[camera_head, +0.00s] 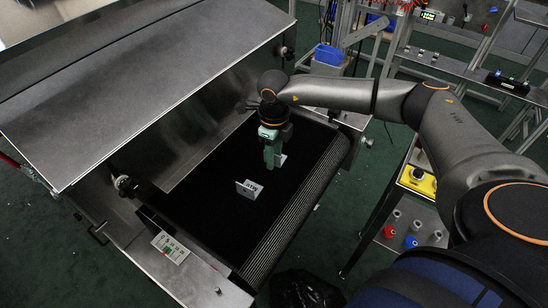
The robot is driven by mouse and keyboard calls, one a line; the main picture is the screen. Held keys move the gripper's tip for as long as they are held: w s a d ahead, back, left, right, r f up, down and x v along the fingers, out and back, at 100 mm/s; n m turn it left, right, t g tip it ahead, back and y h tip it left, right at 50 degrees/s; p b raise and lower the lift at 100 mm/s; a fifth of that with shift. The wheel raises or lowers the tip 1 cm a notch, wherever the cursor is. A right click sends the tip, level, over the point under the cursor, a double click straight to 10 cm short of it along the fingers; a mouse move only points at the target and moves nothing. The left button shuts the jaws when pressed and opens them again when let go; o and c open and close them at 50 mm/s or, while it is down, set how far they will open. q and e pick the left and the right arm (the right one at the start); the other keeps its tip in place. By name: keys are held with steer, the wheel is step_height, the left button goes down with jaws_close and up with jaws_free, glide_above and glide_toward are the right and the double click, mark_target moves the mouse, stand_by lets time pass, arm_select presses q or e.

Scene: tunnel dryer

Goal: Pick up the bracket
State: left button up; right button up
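A small light grey bracket (249,188) with dark marking on its face stands on the black conveyor belt (225,215), near its middle. My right gripper (272,162) points down over the belt, a little behind and to the right of this bracket and apart from it. A second pale piece (281,160) shows right beside the gripper's tip, perhaps another bracket. Whether the gripper touches or holds it is too small to tell, as is the finger opening. My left gripper is not in view.
The dryer's metal hood (130,75) rises to the left of the belt. A control panel (170,246) sits at the near left corner. A cart with a yellow box (418,181) is at the right. The near belt is clear.

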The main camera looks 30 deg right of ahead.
jaws_close()
stand_by(1.4)
